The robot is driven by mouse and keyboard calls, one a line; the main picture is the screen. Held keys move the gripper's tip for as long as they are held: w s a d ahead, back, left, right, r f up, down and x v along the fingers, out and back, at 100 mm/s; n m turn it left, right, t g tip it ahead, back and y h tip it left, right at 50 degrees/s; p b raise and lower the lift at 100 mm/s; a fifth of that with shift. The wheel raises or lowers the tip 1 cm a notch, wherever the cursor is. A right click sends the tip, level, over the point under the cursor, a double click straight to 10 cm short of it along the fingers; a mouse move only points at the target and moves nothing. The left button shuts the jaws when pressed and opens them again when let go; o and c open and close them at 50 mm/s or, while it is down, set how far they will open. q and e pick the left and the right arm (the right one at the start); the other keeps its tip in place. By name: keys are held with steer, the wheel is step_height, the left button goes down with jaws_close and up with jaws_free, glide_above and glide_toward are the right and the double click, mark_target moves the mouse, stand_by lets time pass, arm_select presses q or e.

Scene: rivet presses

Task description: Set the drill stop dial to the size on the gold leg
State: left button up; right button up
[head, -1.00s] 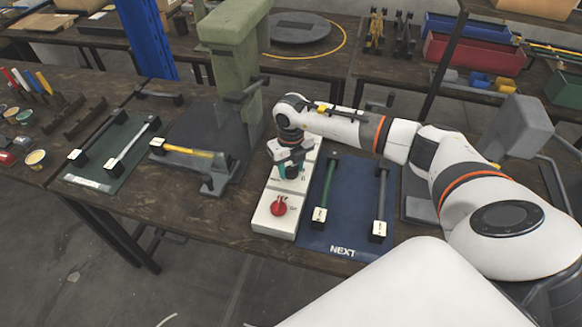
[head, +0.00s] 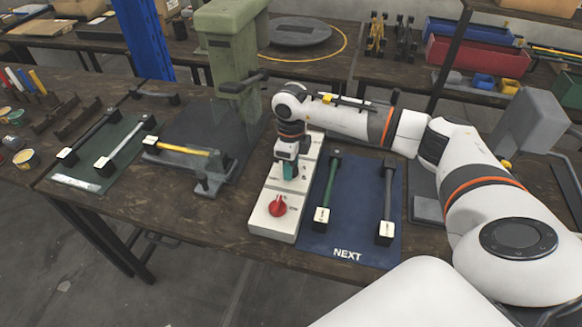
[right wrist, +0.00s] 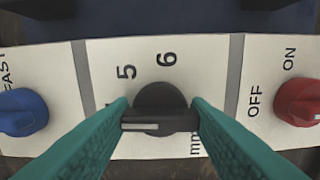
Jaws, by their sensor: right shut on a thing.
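The drill stop dial (right wrist: 160,115) is a black round knob with a raised bar and a white pointer line, on a pale control panel (head: 262,222). The bar lies crosswise in the right wrist view, its white line toward the left. The numbers 5 and 6 show above it; my fingers hide other marks. My right gripper (head: 289,172) is shut on the dial, with teal fingers on both ends of the bar; it also shows in the right wrist view (right wrist: 160,122). The gold leg (head: 182,149) lies in the press fixture; its tag (head: 150,146) is too small to read.
A red OFF/ON knob (head: 278,206) and a blue FAST knob (right wrist: 22,112) flank the dial. A blue NEXT mat (head: 350,200) holds a green leg and a dark leg. A green mat (head: 80,178) holds two more legs. The green press (head: 230,50) stands behind.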

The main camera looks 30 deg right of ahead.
steer(key=shift+n, duration=0.3)
steer(key=o, duration=1)
step_height(320, 180, up, 12)
steer(key=shift+r+b, duration=0.1)
steer(key=shift+b, duration=0.9)
